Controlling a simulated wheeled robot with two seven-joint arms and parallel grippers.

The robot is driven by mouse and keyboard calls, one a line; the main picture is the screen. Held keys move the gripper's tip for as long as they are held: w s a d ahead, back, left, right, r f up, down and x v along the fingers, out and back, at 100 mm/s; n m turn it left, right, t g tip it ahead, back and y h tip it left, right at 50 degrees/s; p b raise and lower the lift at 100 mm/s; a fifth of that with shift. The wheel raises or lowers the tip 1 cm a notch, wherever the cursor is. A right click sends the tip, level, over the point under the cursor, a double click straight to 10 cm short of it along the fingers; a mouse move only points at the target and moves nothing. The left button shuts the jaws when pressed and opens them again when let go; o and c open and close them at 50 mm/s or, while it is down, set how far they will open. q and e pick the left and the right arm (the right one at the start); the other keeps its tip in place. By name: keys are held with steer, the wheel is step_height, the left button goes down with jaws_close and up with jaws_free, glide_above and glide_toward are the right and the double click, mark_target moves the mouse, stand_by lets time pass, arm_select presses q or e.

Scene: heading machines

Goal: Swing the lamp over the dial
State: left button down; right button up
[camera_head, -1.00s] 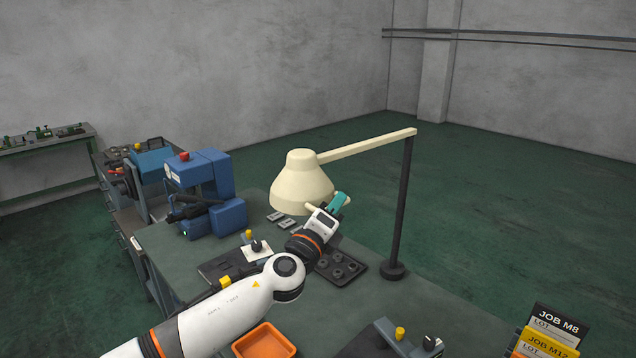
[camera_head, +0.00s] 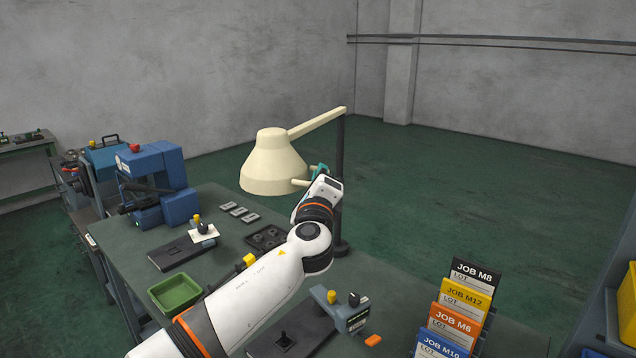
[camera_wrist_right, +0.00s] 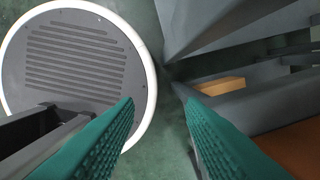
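The cream lamp shade (camera_head: 273,165) hangs from an arm on a dark post (camera_head: 340,190) above the bench. A short cream handle (camera_head: 298,182) sticks out of its right side. My left gripper (camera_head: 318,170) is at this handle and appears shut on it; the contact is partly hidden by the wrist. A white plate with a black knob and a yellow-topped piece (camera_head: 203,232) stands left of the shade. A grey unit with a dark knob (camera_head: 350,315) stands nearer. I cannot tell which is the dial. My right gripper (camera_wrist_right: 160,120) is open and empty, its teal fingers apart.
A blue machine (camera_head: 155,185) stands on the bench at the left. A green tray (camera_head: 176,293), a dark parts tray (camera_head: 265,238) and a rack of job cards (camera_head: 455,310) are around my left arm. Bare bench top (camera_head: 225,270) shows between them.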

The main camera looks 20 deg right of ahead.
arm_select(q)
steer(key=shift+s+d+r, duration=0.15)
steer(key=shift+s+d, duration=0.05)
steer(key=shift+d, duration=0.05)
arm_select(e)
steer(key=shift+w+a, duration=0.2)
steer(key=shift+a, duration=0.6)
arm_select(q)
steer(key=c, duration=1.5)
jaws_free()
steer(key=shift+f, duration=0.2)
arm_select(e)
steer(key=shift+s+d, duration=0.25)
steer(key=shift+d, duration=0.1)
arm_select(q)
steer(key=shift+s, duration=0.1)
arm_select(e)
steer(key=shift+f, duration=0.15)
